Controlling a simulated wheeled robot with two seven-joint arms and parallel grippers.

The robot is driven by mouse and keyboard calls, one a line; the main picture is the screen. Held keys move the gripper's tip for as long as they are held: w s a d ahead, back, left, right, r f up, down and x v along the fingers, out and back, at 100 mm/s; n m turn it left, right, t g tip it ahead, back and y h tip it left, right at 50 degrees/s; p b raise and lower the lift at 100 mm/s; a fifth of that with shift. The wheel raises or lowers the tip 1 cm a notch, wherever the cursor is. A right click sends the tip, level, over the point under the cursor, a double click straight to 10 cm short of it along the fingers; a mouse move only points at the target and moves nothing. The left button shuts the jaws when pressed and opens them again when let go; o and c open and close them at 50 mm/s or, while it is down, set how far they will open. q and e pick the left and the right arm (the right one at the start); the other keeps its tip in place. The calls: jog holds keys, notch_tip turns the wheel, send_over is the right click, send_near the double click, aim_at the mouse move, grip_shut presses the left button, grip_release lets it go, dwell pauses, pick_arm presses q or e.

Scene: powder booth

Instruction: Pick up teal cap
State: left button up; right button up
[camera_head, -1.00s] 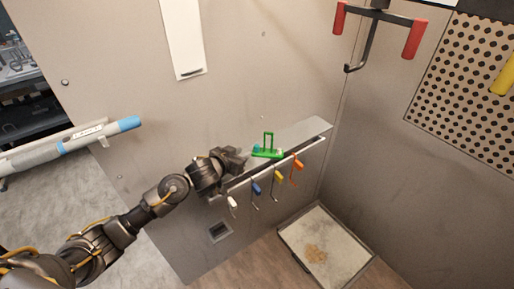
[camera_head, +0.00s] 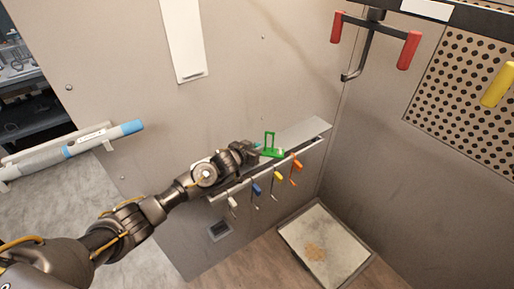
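A small teal cap (camera_head: 258,146) shows at the left end of the green holder (camera_head: 272,153), which has an upright green frame and stands on the grey wall shelf (camera_head: 304,130). My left gripper (camera_head: 254,152) is over the shelf, right at the left end of the holder, and partly hides the cap. The fingers are small and dark here. I cannot tell whether they touch the cap or how far apart they are. My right gripper is out of view.
Hooks with white (camera_head: 233,202), blue (camera_head: 256,188), yellow (camera_head: 279,175) and orange (camera_head: 297,165) parts hang from the rail below the shelf. A red-handled hanger (camera_head: 375,40) hangs at upper right. A framed pale panel (camera_head: 322,245) lies on the floor.

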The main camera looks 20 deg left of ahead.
pick_arm(q)
jog(key=shift+c, duration=0.4)
grip_shut()
jog(key=shift+r, duration=0.4)
notch_tip(320, 180, up, 2)
jog(key=shift+w+r, duration=0.1)
jog(key=s+d+r+b, duration=0.1)
jog(key=s+d+r, duration=0.3)
jog(key=s+r, duration=0.6)
jog(key=s, duration=0.3)
jog(key=shift+s+d, duration=0.15)
jog(key=shift+s, duration=0.1)
